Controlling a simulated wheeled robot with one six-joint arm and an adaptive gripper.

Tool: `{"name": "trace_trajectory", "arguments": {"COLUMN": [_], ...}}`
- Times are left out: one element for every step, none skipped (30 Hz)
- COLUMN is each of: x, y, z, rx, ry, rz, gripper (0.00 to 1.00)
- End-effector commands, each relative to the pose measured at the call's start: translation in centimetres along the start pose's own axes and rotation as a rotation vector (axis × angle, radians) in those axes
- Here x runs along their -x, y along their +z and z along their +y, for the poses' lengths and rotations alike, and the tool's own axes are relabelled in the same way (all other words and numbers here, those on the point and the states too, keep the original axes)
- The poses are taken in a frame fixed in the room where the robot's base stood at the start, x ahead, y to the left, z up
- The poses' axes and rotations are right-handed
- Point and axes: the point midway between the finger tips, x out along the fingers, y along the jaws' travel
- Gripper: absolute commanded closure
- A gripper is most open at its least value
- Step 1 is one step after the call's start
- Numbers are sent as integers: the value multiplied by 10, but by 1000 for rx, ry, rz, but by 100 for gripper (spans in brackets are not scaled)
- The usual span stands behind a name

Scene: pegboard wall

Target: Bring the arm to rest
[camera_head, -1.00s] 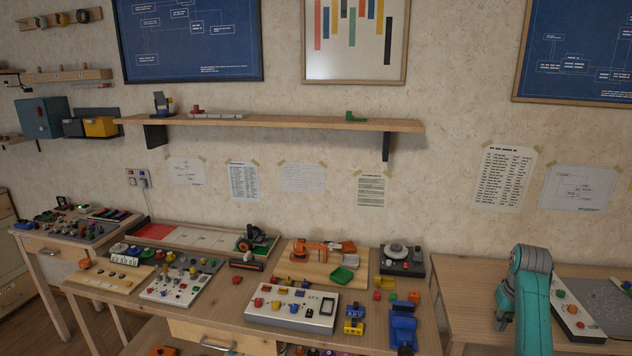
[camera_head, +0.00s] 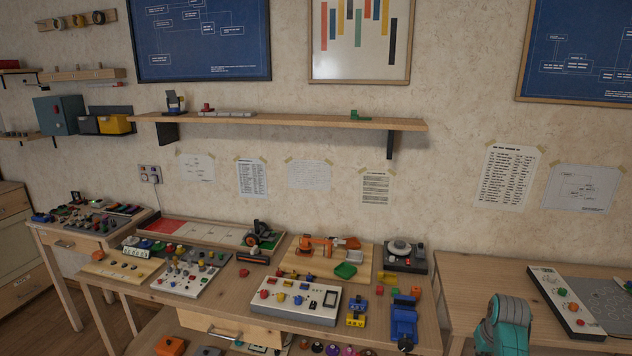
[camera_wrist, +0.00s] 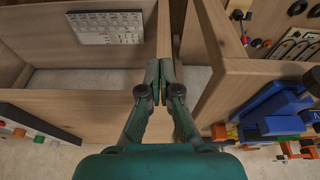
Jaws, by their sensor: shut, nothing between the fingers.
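My gripper (camera_wrist: 160,86) shows in the wrist view with its two dark teal fingers together and nothing between them. Below the fingertips in that view are wooden table edges and a gap between two wooden panels. In the head view a teal part of my arm (camera_head: 507,322) stands low at the bottom right, in front of the right table. The fingers are not visible in the head view.
The middle table (camera_head: 232,310) is crowded with control panels, a blue vise-like piece (camera_head: 404,322) and small coloured blocks. The right table (camera_head: 475,290) holds a panel with coloured buttons (camera_head: 566,302). A wooden shelf (camera_head: 300,122) runs along the wall.

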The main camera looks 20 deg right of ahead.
Motion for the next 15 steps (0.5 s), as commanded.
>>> {"name": "trace_trajectory", "arguments": {"x": [-13, -20, -30, -37, -44, -53, -59, -65, -71, -76, -80, -86, -89, -92, -95], "y": [12, 18, 28, 35, 43, 54, 62, 71, 82, 92, 101, 113, 122, 132, 144], "z": [-12, -18, -28, -35, -43, -53, -60, -68, -77, -84, -91, -99, -106, -112, -120], "rx": [9, 15, 23, 29, 36, 45, 51, 58, 66, 72, 79, 86, 92, 98, 106], "ry": [-1, -1, -1, -1, -2, -2, -3, -4, -5, -6, -7, -9, -11, -13, -16], "rz": [11, 23, 40, 54, 68, 88, 104, 118, 139, 154, 169, 189, 204, 219, 239], "gripper": [100, 100, 100, 100, 100, 100, 100, 100, 100, 100, 100, 100, 100, 100, 100]}}
